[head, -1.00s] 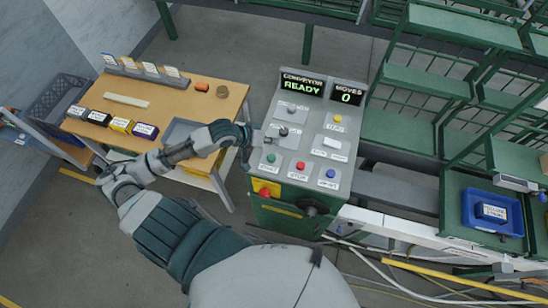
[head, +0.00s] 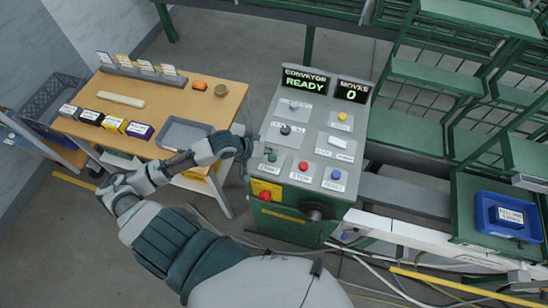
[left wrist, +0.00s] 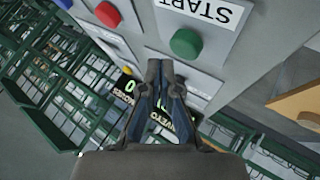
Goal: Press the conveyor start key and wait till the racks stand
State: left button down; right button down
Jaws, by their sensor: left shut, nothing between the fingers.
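The control panel (head: 318,130) stands at the centre, its displays reading CONVEYOR READY and MOVES 0. The green start key (head: 272,157), labelled START, is at the near left of the panel. It also shows in the left wrist view (left wrist: 186,43), uncovered, just beyond my fingertips. My left gripper (head: 265,145) is shut and empty, over the panel's left edge just behind the green key. The fingertips look apart from the key. Green racks (head: 425,75) stand behind and to the right. My right gripper is not in view.
A red stop key (head: 303,166) and a blue reset key (head: 336,174) sit to the right of the start key. A red knob (head: 265,196) is on the panel's front. A wooden table (head: 160,112) stands left. A blue bin (head: 507,216) sits at right.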

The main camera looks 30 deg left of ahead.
pick_arm(q)
jog(key=shift+a, duration=0.25)
jog(key=shift+a+f, duration=0.1)
jog(key=shift+a, duration=0.2)
jog(key=shift+d, duration=0.35)
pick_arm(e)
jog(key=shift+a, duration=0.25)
pick_arm(q)
jog(key=shift+a, duration=0.2)
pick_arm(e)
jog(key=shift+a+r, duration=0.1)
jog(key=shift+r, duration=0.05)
pick_arm(q)
jog(key=shift+f+p, duration=0.2)
jog(key=shift+p, duration=0.1)
jog(key=shift+d+f, duration=0.1)
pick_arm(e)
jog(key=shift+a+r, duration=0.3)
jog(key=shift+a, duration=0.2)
pick_arm(q)
jog(key=shift+f, duration=0.2)
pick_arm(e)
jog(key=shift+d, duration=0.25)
